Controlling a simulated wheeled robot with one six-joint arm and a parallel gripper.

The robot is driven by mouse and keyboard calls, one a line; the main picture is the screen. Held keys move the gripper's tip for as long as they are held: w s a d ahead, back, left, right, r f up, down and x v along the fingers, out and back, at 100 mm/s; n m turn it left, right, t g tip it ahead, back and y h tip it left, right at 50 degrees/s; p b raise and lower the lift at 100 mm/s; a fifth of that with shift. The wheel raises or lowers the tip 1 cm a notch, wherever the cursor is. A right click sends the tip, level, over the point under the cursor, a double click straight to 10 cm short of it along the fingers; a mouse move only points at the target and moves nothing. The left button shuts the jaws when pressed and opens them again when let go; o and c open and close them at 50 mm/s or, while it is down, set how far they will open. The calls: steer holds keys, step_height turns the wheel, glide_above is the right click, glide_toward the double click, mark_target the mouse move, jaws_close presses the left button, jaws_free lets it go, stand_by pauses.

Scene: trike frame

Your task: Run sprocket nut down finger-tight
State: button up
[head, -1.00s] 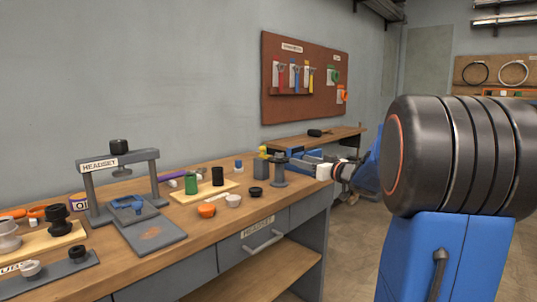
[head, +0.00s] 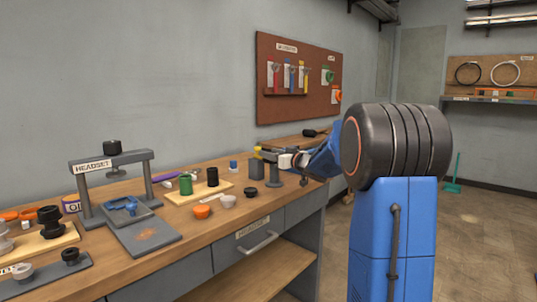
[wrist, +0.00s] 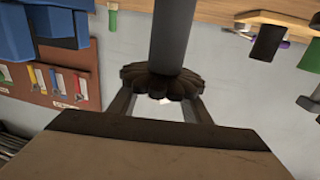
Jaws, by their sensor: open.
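A dark, scalloped sprocket nut (wrist: 150,80) sits at the end of a grey post (wrist: 180,28) in the wrist view, where the bench appears at the top. My gripper (wrist: 158,98) is open, its two fingers apart on either side just beyond the nut's rim. I cannot tell whether they touch it. In the head view the grey post (head: 273,175) stands at the bench's far end, and my gripper (head: 282,160) is beside its top from the right. The nut is too small to make out clearly there.
The wooden bench (head: 185,237) carries a headset press (head: 112,162), a board with green and black cylinders (head: 186,184), and orange (head: 201,211) and white cups (head: 228,201). A tool board (head: 300,105) hangs behind.

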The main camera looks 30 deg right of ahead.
steer(key=shift+w+a, duration=0.2)
steer(key=shift+w, duration=0.7)
steer(key=c, duration=0.9)
steer(key=shift+m+h, duration=0.3)
steer(key=shift+h, duration=0.1)
